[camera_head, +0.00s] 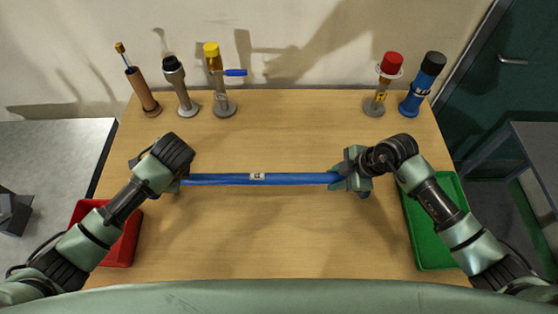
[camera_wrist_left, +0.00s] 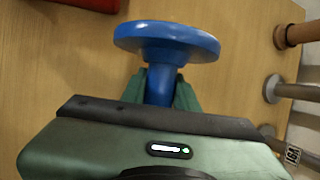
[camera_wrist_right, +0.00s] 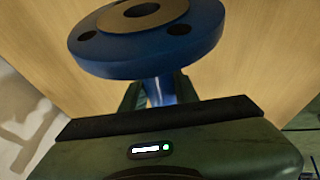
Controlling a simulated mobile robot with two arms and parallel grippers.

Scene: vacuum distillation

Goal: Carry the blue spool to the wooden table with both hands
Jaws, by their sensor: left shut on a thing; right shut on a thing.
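The blue spool (camera_head: 290,179) is a long blue pipe with a small label near its middle. It lies level from left to right over the wooden table (camera_head: 260,240). My left gripper (camera_head: 178,181) is shut on its left end, and my right gripper (camera_head: 345,178) is shut on its right end. In the left wrist view a round blue flange (camera_wrist_left: 168,38) of the spool shows just beyond the fingers. In the right wrist view the other flange (camera_wrist_right: 150,45) shows, with bolt holes. Whether the spool touches the tabletop I cannot tell.
Several pipe-like parts stand along the table's back edge, such as a yellow-topped one (camera_head: 215,75), a red-topped one (camera_head: 385,80) and a blue one (camera_head: 420,85). A red tray (camera_head: 122,250) lies left, a green tray (camera_head: 432,240) right. The table's middle is clear.

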